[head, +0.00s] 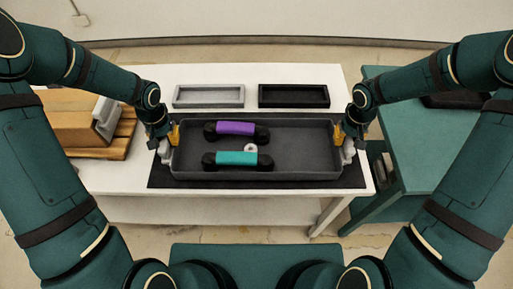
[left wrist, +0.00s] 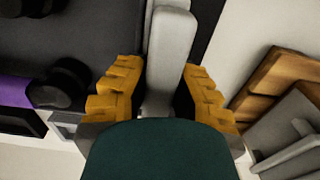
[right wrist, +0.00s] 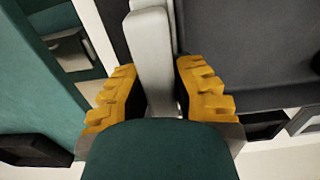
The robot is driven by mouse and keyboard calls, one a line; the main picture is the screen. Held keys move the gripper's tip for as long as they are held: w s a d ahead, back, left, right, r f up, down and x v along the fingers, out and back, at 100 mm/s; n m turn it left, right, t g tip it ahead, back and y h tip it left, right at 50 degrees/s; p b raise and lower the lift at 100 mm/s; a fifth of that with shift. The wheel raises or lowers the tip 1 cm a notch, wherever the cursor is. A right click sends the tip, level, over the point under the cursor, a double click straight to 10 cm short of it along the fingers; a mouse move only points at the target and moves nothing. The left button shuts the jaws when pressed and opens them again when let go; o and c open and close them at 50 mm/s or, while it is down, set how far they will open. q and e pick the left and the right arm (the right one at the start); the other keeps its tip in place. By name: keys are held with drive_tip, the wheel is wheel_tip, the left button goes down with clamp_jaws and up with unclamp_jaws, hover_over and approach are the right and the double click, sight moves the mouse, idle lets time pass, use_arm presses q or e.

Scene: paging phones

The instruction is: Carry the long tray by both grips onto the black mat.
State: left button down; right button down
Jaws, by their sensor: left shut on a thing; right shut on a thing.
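The long dark grey tray (head: 300,165) is over the black mat (head: 256,184) on the white table; whether it touches the mat I cannot tell. A purple handset (head: 236,128), a teal handset (head: 237,159) and a small white ring-shaped item (head: 250,148) lie in the tray. My left gripper (head: 172,136) is shut on the tray's left grip, a pale grey bar (left wrist: 170,60) between its yellow fingers. My right gripper (head: 341,136) is shut on the right grip (right wrist: 152,55). The mat's middle is hidden beneath the tray.
A light grey shallow tray (head: 209,96) and a black shallow tray (head: 294,96) stand behind the long tray on the white table (head: 130,207). A brown box (head: 75,122) on a wooden pallet stands left. A teal table (head: 425,145) stands right.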

use_arm(q)
drive_tip(key=shift+f+b, duration=0.5)
drive_tip(key=shift+f, duration=0.15)
use_arm(e)
drive_tip(key=shift+f, duration=0.65)
use_arm(q)
drive_tip(key=c, duration=0.9)
unclamp_jaws()
drive_tip(key=shift+r, duration=0.1)
drive_tip(key=shift+c, duration=0.2)
use_arm(e)
drive_tip(key=c, duration=0.9)
unclamp_jaws()
drive_tip(key=shift+r, duration=0.1)
use_arm(q)
drive_tip(key=shift+r, duration=0.1)
wheel_tip(320, 180, up, 12)
drive_tip(key=shift+f, duration=0.1)
use_arm(e)
wheel_tip(320, 180, up, 12)
use_arm(q)
drive_tip(key=shift+s, duration=0.1)
use_arm(e)
drive_tip(key=shift+s, duration=0.1)
